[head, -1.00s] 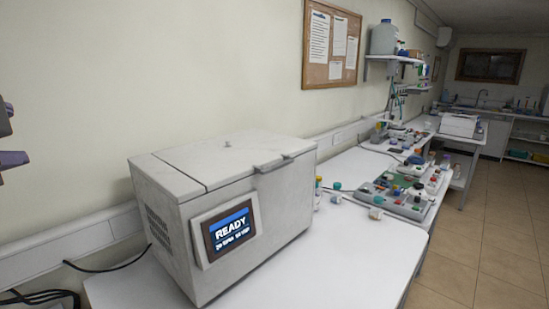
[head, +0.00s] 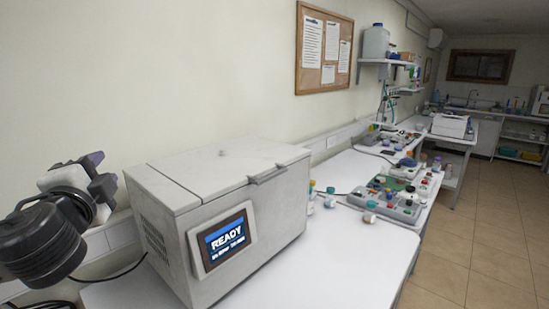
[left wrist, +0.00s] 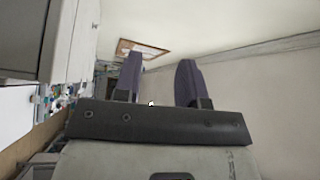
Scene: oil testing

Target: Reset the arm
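My left arm comes in from the left in the head view. Its left gripper (head: 93,163) is raised beside the left end of the white box-shaped machine, near the wall, apart from it. In the left wrist view the two purple fingers of the left gripper (left wrist: 158,82) stand apart with nothing between them. The white machine (head: 165,205) has its lid shut, and its screen (head: 226,238) reads READY. It also shows at the upper left of the left wrist view (left wrist: 55,40). My right gripper is in neither view.
The white table (head: 350,255) is clear at the right of the machine. Several small capped bottles (head: 330,195) and a grey tray of parts (head: 402,205) stand farther back. A cork board (head: 324,50) hangs on the wall. Black cables run behind the machine at left.

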